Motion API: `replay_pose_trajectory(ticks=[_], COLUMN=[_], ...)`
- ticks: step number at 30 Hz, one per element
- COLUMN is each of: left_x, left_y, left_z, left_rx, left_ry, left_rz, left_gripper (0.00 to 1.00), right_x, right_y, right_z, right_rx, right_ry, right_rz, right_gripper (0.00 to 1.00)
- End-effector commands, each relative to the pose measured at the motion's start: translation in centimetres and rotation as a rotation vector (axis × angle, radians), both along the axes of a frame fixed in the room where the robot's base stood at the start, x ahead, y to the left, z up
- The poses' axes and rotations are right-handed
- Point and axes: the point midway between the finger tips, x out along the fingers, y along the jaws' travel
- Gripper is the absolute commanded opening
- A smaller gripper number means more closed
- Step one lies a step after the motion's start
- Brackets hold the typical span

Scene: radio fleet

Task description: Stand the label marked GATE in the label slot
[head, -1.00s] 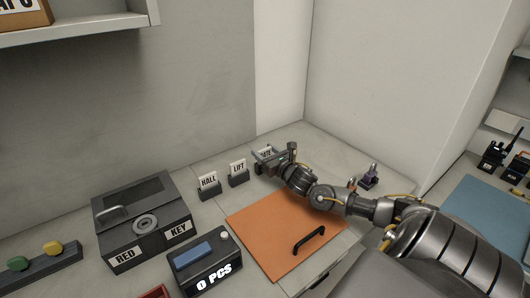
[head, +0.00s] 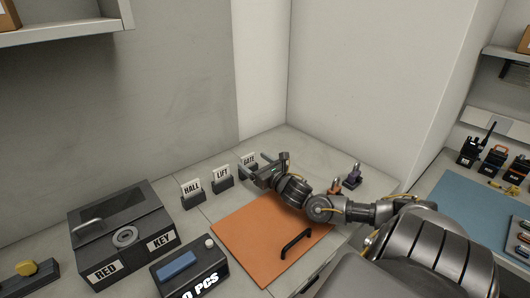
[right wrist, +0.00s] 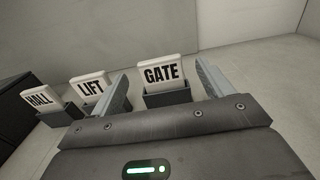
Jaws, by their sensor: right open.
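The white GATE label (head: 249,160) stands upright in a dark holder at the right end of a row on the counter, and it also shows in the right wrist view (right wrist: 162,73). My right gripper (head: 256,168) is open and empty, just in front of that label. In the right wrist view its fingers lie left and right of the label, with gaps on both sides. In the head view the gripper hides the lower part of the GATE holder. I cannot pick out a separate empty label slot. My left gripper is not in view.
The LIFT label (head: 222,173) and HALL label (head: 191,188) stand in similar holders to the left. A dark RED KEY box (head: 122,235) and a counter display (head: 190,272) are further left. An orange panel (head: 250,245) with a black handle lies below my right arm.

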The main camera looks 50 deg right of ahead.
Motion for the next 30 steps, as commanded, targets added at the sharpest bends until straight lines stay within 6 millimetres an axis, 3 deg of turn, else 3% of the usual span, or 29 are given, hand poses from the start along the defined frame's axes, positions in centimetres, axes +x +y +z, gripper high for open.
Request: replay_pose_trajectory(ticks=[6,12,30], left_x=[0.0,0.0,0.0], left_y=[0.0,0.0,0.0], left_z=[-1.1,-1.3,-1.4], left_rx=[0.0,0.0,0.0], left_ry=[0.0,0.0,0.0], left_rz=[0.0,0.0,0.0], left_gripper=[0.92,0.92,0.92], right_x=[-3.9,-6.0,-6.7], right_y=[0.5,0.7,0.8], right_z=[-0.3,-0.2,0.0], right_rx=[0.0,0.0,0.0], right_ry=[0.003,0.002,0.0], right_rz=[0.003,0.001,0.0], right_gripper=[0.79,0.79,0.79])
